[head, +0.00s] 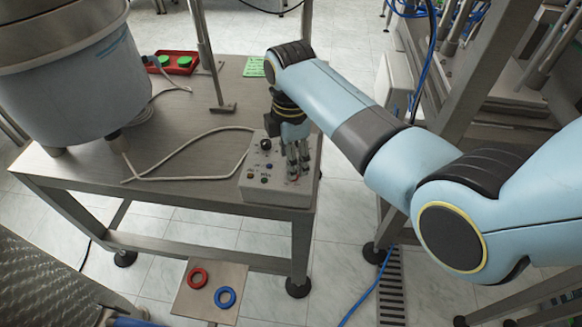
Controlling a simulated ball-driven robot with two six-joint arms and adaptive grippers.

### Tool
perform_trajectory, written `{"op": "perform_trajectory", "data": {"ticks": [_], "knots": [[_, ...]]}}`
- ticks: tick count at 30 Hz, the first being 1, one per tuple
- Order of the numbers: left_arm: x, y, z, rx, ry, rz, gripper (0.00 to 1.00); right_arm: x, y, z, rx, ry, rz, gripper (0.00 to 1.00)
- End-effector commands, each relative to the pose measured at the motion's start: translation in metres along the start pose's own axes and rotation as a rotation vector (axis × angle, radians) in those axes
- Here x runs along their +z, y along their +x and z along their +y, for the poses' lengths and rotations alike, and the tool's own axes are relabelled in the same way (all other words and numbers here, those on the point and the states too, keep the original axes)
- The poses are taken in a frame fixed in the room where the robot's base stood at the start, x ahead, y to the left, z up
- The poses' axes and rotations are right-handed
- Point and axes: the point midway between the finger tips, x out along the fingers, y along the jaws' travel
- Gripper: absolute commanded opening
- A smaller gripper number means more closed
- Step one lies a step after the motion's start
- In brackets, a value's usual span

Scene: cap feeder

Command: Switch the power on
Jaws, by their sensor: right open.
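A light grey control box (262,187) sits at the front right corner of the metal table. It has a black knob (266,144) at its back edge and several small buttons on its top. Which of these is the power switch is too small to tell. My right gripper (297,174) points down over the right part of the box, its fingertips at or just above the top face. It is open. Its fingers hide part of the box top, and contact cannot be told. My left gripper is not in view.
A large bowl feeder (70,85) stands on the table's left. A pale cable (180,142) loops to the box. A red tray (178,62) with green caps and a green note (254,67) lie behind. A board (209,291) with red and blue rings is below.

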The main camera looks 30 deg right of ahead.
Motion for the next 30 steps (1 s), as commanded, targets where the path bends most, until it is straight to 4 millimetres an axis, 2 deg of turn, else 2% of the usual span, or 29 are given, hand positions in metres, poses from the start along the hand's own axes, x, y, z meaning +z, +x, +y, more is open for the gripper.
{"op": "perform_trajectory", "data": {"ticks": [3, 6, 17, 27, 29, 30], "knots": [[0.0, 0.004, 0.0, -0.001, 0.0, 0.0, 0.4, 0.0, 0.02, 0.0, -0.002, 0.0, 0.0, 0.52], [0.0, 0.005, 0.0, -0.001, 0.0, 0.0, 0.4, 0.0, 0.03, 0.0, -0.001, 0.001, 0.0, 0.52], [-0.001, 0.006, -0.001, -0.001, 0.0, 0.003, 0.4, 0.0, 0.035, 0.0, 0.001, 0.001, 0.0, 0.52], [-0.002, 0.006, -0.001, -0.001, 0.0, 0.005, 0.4, 0.0, 0.035, 0.0, 0.001, 0.001, 0.0, 0.09], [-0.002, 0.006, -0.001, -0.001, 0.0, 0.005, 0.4, 0.0, 0.035, 0.0, 0.001, 0.001, 0.0, 0.01], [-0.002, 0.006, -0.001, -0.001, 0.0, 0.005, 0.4, 0.0, 0.035, 0.0, 0.001, 0.001, 0.0, 0.0]]}}
